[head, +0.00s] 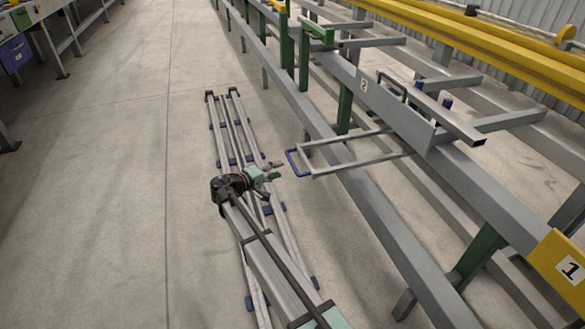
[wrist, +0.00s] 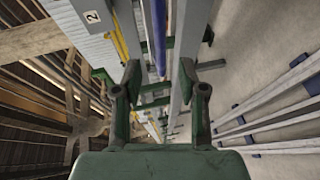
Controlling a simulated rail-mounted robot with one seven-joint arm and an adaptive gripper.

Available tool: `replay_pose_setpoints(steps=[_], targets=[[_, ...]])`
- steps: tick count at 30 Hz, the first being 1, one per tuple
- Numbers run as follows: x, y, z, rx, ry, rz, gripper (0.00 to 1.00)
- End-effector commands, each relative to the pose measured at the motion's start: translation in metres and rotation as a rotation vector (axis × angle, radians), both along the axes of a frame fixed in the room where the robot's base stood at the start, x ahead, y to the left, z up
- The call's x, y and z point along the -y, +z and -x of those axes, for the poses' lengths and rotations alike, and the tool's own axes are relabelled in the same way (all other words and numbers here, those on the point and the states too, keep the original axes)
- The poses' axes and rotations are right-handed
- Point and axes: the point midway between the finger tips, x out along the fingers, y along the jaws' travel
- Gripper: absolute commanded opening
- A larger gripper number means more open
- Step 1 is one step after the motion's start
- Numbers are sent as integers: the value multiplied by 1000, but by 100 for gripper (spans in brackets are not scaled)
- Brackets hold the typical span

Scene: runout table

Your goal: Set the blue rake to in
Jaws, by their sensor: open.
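The blue rake's blue U-shaped handle (head: 292,162) sticks out to the left of the runout table's near rail in the head view. Two thin grey bars (head: 345,141) run from it back over the rail. My gripper (head: 274,171) is just left of the handle and apart from it, pointing towards it. In the wrist view my gripper (wrist: 160,73) is open, its two green fingers well apart with nothing between the pads. A blue bar (wrist: 158,36), apparently the handle, shows beyond and between the fingertips.
The runout table's grey rail (head: 385,222) runs diagonally, with a green post (head: 304,60) and dark handle (head: 391,84) farther back. A plate marked 2 (head: 363,85) and a yellow plate marked 1 (head: 560,266) mark stations. Open concrete floor (head: 120,190) lies left.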

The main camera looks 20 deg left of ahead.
Motion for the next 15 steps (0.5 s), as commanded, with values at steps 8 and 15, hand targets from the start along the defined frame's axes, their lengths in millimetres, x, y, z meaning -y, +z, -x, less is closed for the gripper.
replay_pose_setpoints(steps=[8,15], targets=[[21,-13,-47,0,-1,0,41],[32,-16,-70,-1,0,0,41]])
